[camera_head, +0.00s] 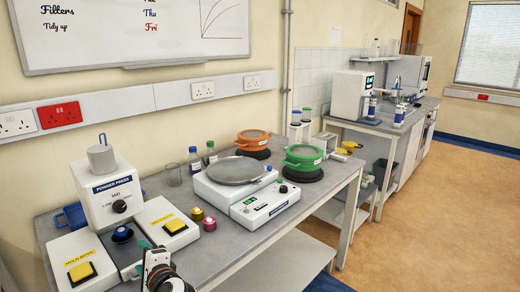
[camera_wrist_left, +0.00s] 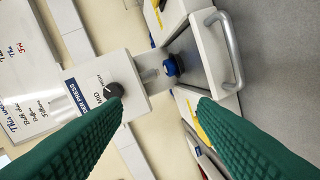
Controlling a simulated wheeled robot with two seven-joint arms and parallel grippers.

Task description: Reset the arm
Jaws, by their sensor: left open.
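My left gripper (camera_head: 141,257) is at the bottom of the head view, in front of the powder press. In the left wrist view its two green ribbed fingers (camera_wrist_left: 160,100) are spread wide with nothing between them. The white powder press (camera_head: 108,193) stands at the left of the bench. It also shows in the left wrist view (camera_wrist_left: 128,72), with its dark knob, a blue part and a grey handle ahead of the fingers. The gripper looks apart from the press. My right gripper is not in view.
White boxes with yellow buttons (camera_head: 82,273) flank the press on the grey bench (camera_head: 225,252). Small red and yellow pots (camera_head: 209,224) stand to its right. A white device with a round plate (camera_head: 235,171), an orange pan (camera_head: 252,139) and a green pan (camera_head: 303,157) stand further back.

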